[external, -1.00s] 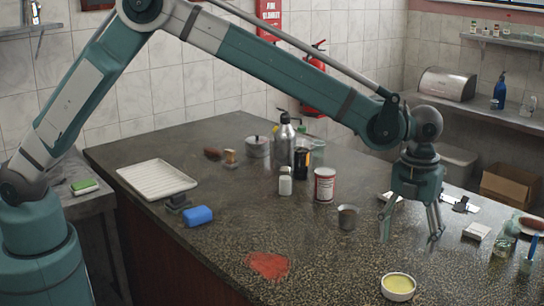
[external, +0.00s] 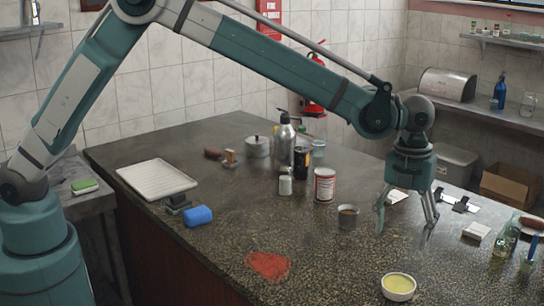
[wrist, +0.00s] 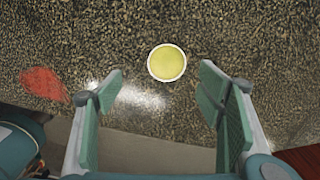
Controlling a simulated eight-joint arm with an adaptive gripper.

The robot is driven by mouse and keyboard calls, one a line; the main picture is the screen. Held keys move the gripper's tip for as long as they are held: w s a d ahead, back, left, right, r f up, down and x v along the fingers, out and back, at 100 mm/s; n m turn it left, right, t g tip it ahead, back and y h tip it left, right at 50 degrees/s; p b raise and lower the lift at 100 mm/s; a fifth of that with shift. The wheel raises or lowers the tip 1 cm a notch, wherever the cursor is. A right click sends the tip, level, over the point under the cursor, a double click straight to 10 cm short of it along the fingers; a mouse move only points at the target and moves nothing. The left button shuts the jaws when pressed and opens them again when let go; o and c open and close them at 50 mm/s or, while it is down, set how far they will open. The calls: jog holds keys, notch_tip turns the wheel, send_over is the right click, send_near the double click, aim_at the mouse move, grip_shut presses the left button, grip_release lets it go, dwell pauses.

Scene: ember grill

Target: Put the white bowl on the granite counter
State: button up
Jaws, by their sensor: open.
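The white bowl (external: 398,287), with yellow contents, stands upright on the dark granite counter (external: 330,250) near its front edge. In the wrist view the bowl (wrist: 167,63) shows from above, ahead of and between my open fingers. My gripper (external: 403,232) is open and empty, pointing down above the counter, behind the bowl in the external view. It does not touch the bowl. In the wrist view both fingers (wrist: 160,97) are spread wide.
A metal cup (external: 347,217) stands left of my gripper, with a red-and-white can (external: 325,185) behind it. A red patch (external: 268,265) marks the counter. A white box (external: 476,231) and a glass bottle (external: 505,240) are at right. Counter around the bowl is clear.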

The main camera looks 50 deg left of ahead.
jog(key=s+a+r+n+t+h, duration=0.1)
jog(key=a+r+n, duration=0.65)
jog(key=a, duration=0.75)
jog(key=a+r+n+t, duration=0.1)
jog(key=a+r+n, duration=0.3)
jog(key=a+r, duration=0.95)
jog(key=s+a+n+t, duration=0.1)
jog(key=s+a+n, duration=0.35)
jog(key=a, duration=0.45)
jog(key=s+a+r+n+t, duration=0.1)
jog(key=s+a+n, duration=0.4)
jog(key=a, duration=0.5)
jog(key=s+a+n+t, duration=0.1)
jog(key=s+a+n, duration=0.2)
jog(key=s+a, duration=0.45)
jog(key=s+a+f+n+t, duration=0.1)
jog(key=s+a+f+n, duration=0.2)
jog(key=s+a, duration=0.3)
jog(key=s+a+f+n+t+y, duration=0.1)
jog(key=s+a+f+n, duration=0.2)
jog(key=s+a+n, duration=0.2)
jog(key=shift+s+a+n, duration=0.4)
jog(key=shift+s+a, duration=0.15)
jog(key=shift+a, duration=0.35)
